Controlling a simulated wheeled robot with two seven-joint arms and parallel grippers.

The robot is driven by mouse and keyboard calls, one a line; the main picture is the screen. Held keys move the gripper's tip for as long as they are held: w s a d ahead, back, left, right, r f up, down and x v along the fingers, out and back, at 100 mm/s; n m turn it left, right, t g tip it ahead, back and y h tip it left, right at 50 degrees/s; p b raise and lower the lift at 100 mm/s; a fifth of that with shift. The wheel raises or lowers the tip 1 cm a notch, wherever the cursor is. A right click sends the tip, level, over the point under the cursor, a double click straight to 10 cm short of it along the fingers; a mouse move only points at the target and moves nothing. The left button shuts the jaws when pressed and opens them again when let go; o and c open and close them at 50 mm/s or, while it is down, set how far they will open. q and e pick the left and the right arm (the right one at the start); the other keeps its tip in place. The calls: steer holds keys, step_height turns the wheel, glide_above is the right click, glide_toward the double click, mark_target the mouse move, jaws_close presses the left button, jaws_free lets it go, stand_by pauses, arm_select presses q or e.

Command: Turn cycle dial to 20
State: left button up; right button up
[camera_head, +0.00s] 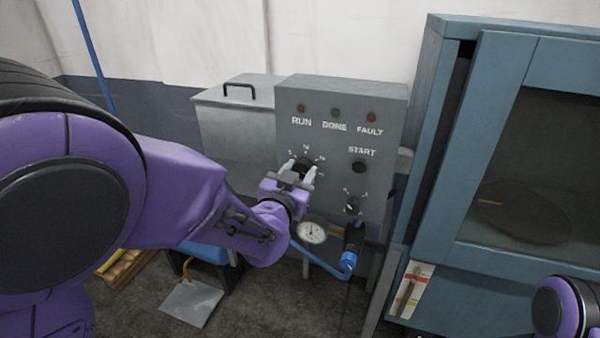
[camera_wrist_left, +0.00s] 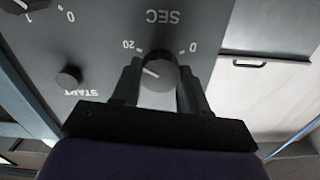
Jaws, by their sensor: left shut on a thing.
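The cycle dial (camera_head: 305,163) is a dark round knob on the grey control panel, partly hidden by my left gripper. In the left wrist view the dial (camera_wrist_left: 158,73) appears upside down, with "SEC", "20" and "0" printed around it. Its white pointer line points left, just below the "20" label in that picture; I cannot tell whether it is exactly on the mark. My left gripper (camera_head: 296,175) is shut on the dial, one finger on each side. The fingers also show in the left wrist view (camera_wrist_left: 159,85). My right gripper is out of view.
The panel (camera_head: 390,120) also has a START button (camera_head: 359,167), a smaller knob (camera_head: 352,205) and three lamps. A pressure gauge (camera_head: 312,232) and a blue-handled valve (camera_head: 348,262) sit below. A blue cabinet (camera_head: 437,200) stands at the right.

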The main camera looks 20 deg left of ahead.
arm_select(q)
steer(key=shift+r, duration=0.1)
stand_by(0.4)
steer(key=o, duration=1.1)
steer(key=shift+c, duration=0.2)
